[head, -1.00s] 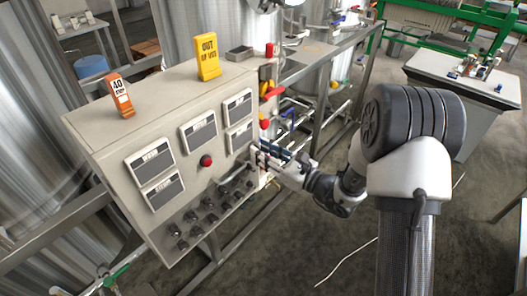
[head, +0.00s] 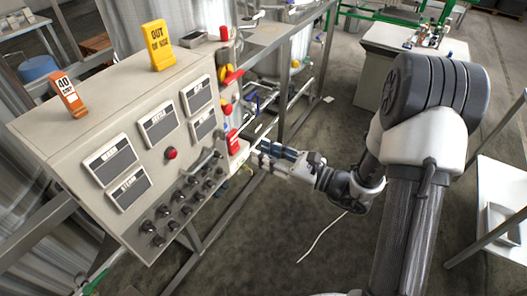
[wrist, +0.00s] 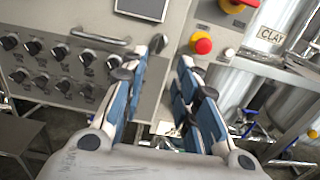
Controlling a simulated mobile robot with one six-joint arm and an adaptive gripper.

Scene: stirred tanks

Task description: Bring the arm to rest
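My gripper (head: 262,155) is stretched out to the right edge of the control cabinet (head: 100,110). In the wrist view my gripper (wrist: 168,75) shows two blue-padded fingers standing apart with nothing between them. The cabinet's lower right front and a metal bar handle (wrist: 100,38) lie beyond the left finger. My arm (head: 405,150) is bent, with its elbow high at the right of the head view. Whether a fingertip touches the cabinet, I cannot tell.
Rows of black knobs (head: 185,205) and a red button (head: 171,153) are on the cabinet front. An orange tag (head: 67,93) and a yellow sign (head: 158,46) stand on its top. A steel frame (head: 285,80) is behind.

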